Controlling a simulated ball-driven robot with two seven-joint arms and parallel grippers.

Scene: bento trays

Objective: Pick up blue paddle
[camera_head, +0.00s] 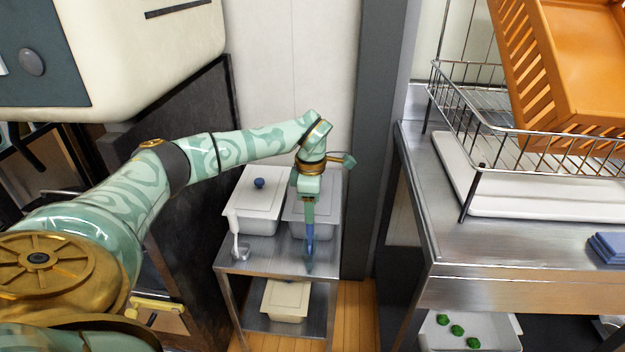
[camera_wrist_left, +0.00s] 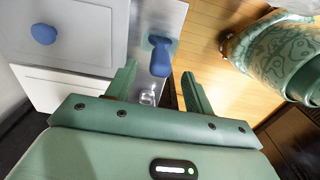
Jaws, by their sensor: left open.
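The blue paddle (camera_head: 309,250) stands near the right front of the small metal cart, its handle pointing up. In the left wrist view the blue paddle (camera_wrist_left: 160,57) lies ahead, between the lines of the two fingers. My left gripper (camera_head: 308,212) reaches down over the cart, just above the paddle handle. In the left wrist view its fingers (camera_wrist_left: 157,85) are apart with nothing held between them. I cannot tell whether the handle's top is within the fingers. My right gripper does not show.
Lidded containers (camera_head: 251,200) stand behind the paddle on the cart (camera_head: 262,262). A white-handled utensil (camera_head: 236,240) stands at its left. A metal counter (camera_head: 480,248) with a wire dish rack (camera_head: 560,140) is at right. Another lidded container (camera_head: 287,299) sits on the lower shelf.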

